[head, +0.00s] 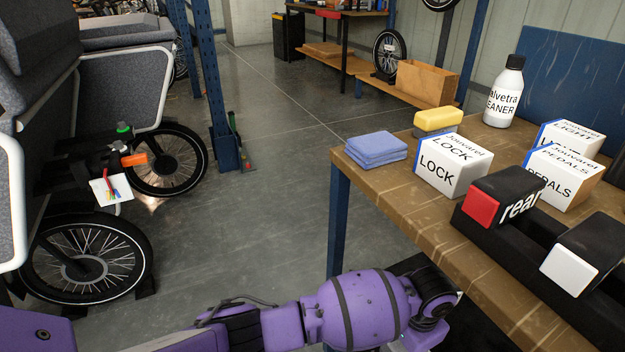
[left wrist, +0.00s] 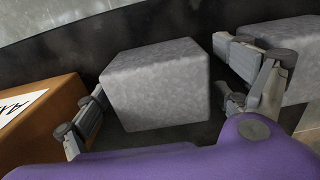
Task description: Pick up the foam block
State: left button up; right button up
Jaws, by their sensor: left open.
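A grey, mottled block (left wrist: 158,85), which looks like foam, sits in the middle of the left wrist view on a dark surface. My left gripper (left wrist: 165,98) is open, with one finger at the block's left side and the other to its right. A gap shows on the right; contact on the left cannot be told. A second, similar grey block (left wrist: 290,88) is partly hidden behind the right finger. In the head view my left arm reaches below the table edge, and neither its fingers nor the grey blocks show. My right gripper is in neither view.
A brown box (left wrist: 40,112) with a white label stands left of the block. The wooden table (head: 400,190) holds a LOCK box (head: 452,165), blue cloths (head: 376,148), a yellow sponge-like block (head: 438,119), a bottle (head: 504,92) and a rear light (head: 503,197). The floor left of it is open.

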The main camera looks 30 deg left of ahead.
pick_arm(q)
jog(key=shift+w+d+f, duration=0.1)
jog(key=shift+f, duration=0.25)
jog(key=shift+r, duration=0.1)
jog(key=c, duration=1.2)
jog(key=shift+r, duration=0.1)
